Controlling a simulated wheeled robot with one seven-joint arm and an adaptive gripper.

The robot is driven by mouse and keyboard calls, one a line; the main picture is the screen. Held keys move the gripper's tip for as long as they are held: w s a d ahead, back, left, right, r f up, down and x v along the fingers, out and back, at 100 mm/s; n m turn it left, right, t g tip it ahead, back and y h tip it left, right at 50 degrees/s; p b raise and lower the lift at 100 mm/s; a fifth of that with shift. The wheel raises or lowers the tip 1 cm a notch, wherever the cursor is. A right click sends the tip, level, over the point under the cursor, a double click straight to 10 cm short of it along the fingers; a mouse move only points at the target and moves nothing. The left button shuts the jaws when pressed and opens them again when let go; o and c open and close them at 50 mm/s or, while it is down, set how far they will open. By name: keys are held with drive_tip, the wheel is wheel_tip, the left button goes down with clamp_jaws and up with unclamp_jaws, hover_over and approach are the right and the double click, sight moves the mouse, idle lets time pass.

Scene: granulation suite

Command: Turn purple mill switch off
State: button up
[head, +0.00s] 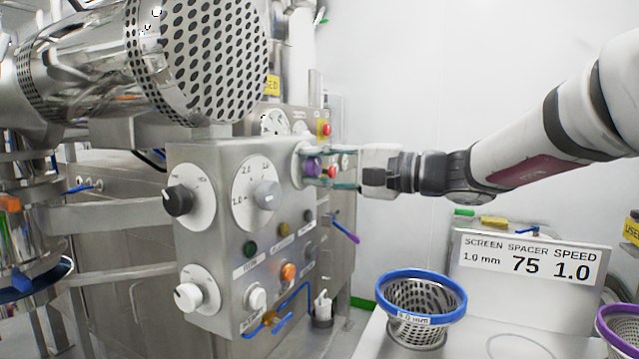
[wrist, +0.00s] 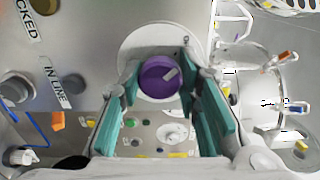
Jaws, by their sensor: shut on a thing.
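The purple mill switch (head: 312,167) is a round knob on a pale disc, on the right side of the steel control box (head: 215,235). In the wrist view the purple switch (wrist: 158,80) faces the camera, with a light pointer mark toward its upper right. My gripper (head: 322,170) reaches in from the right, its teal finger pads on either side of the switch. In the wrist view my gripper (wrist: 160,72) is shut on the switch, one finger to its left and one to its right. The pads partly hide the switch in the head view.
The box's front carries a black knob (head: 178,200), a grey knob (head: 267,195), a white knob (head: 187,296) and several buttons. A perforated steel drum (head: 200,60) overhangs the box. A blue-rimmed screen (head: 421,278) and a sign (head: 530,262) stand lower right.

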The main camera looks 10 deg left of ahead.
drive_tip(key=shift+n+b, duration=0.3)
drive_tip(key=shift+b, duration=0.05)
idle(0.3)
drive_tip(key=o, duration=1.1)
drive_tip(key=shift+o, duration=0.2)
drive_tip(key=v, duration=1.2)
